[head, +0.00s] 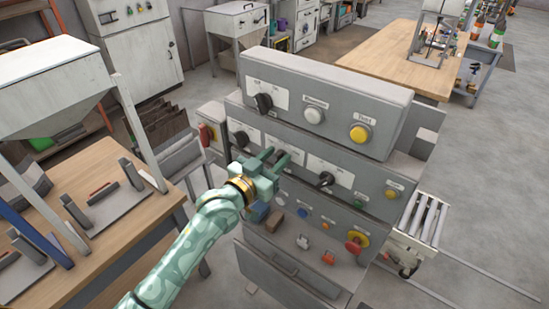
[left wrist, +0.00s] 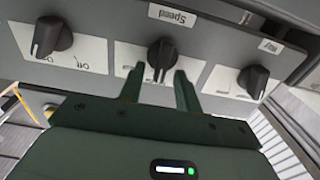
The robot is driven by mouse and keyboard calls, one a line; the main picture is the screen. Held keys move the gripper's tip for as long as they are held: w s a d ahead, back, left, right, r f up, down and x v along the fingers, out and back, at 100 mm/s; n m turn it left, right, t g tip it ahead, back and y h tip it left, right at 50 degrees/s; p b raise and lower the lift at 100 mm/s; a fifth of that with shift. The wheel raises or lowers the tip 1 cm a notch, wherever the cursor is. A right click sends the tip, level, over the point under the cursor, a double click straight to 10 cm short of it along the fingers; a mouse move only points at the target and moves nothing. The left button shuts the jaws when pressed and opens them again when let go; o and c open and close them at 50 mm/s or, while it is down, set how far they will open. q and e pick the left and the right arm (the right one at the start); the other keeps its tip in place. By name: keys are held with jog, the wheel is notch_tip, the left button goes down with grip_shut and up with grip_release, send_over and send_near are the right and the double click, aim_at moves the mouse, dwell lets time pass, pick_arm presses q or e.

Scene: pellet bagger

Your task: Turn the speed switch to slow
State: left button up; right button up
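The speed switch is a black rotary knob (left wrist: 161,55) on a white plate under a "Speed" label (left wrist: 172,16), in the middle of the left wrist view. Its pointer end is toward the gripper in that view. My left gripper (left wrist: 160,72) is open, with one finger on each side of the knob's near end. Small gaps show beside the knob, and I see no clear contact. In the head view my left gripper (head: 278,158) is at the panel's middle row and mostly covers this knob. The position words on its plate are not readable. My right gripper is not in view.
Similar black knobs sit on both sides, one left (left wrist: 51,37) and one right (left wrist: 253,80). The grey panel (head: 375,155) also carries a top knob (head: 263,103), coloured buttons and a red emergency button (head: 355,241). A wooden table (head: 120,255) stands at left.

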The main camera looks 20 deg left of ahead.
pick_arm(q)
jog(key=shift+c, duration=0.6)
jog(key=c, duration=0.5)
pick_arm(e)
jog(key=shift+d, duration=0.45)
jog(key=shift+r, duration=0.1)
pick_arm(q)
jog(key=shift+r+n+p, duration=0.1)
jog(key=shift+n+p, duration=0.5)
jog(key=shift+p, duration=0.25)
jog(key=n+p, duration=0.2)
jog(key=a+n+p, duration=0.1)
jog(key=n+p, duration=0.1)
jog(key=n, duration=0.1)
jog(key=shift+w+f+n, duration=0.15)
jog(key=shift+f+n, duration=0.05)
jog(key=shift+n, duration=0.1)
jog(key=shift+a+f+n+p, duration=0.15)
jog(key=shift+n+p, duration=0.2)
jog(key=shift+n, duration=0.4)
jog(key=shift+d+f+n+p, duration=0.15)
jog(key=shift+n+p, duration=0.2)
jog(key=shift+n, duration=0.4)
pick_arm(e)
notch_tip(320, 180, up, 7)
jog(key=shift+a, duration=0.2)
pick_arm(q)
jog(key=shift+a, duration=0.1)
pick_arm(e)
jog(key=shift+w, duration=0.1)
